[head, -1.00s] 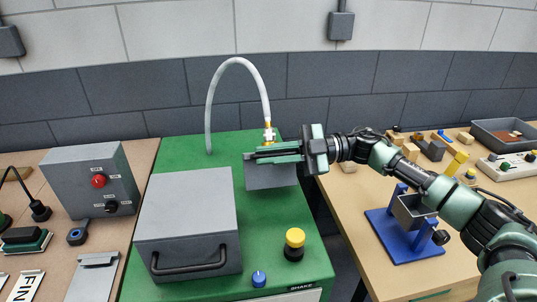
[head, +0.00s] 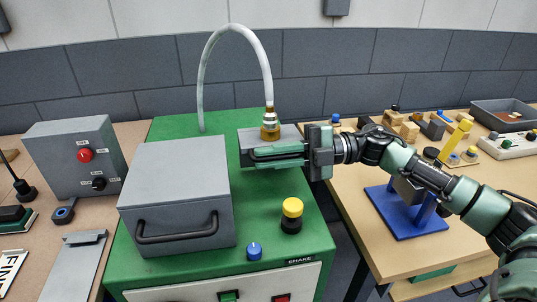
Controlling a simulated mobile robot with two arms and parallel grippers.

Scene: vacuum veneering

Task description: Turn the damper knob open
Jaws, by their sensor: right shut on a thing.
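A small grey block (head: 290,131) stands toward the back of the green bench top. A brass fitting (head: 270,130) on it joins a pale hose (head: 238,27). My right gripper (head: 275,152) reaches in from the right and lies across the front of this block, just below the fitting. Its fingers are shut on a part there, which I take to be the damper knob. The fingers hide nearly all of that part, so its turn position cannot be seen. My left gripper is not in view.
On the green bench (head: 170,270) are a grey box with a black handle (head: 180,195), a yellow knob (head: 291,212) and a blue knob (head: 254,250). A grey control box (head: 75,155) stands left. A blue stand (head: 405,215) is on the right table.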

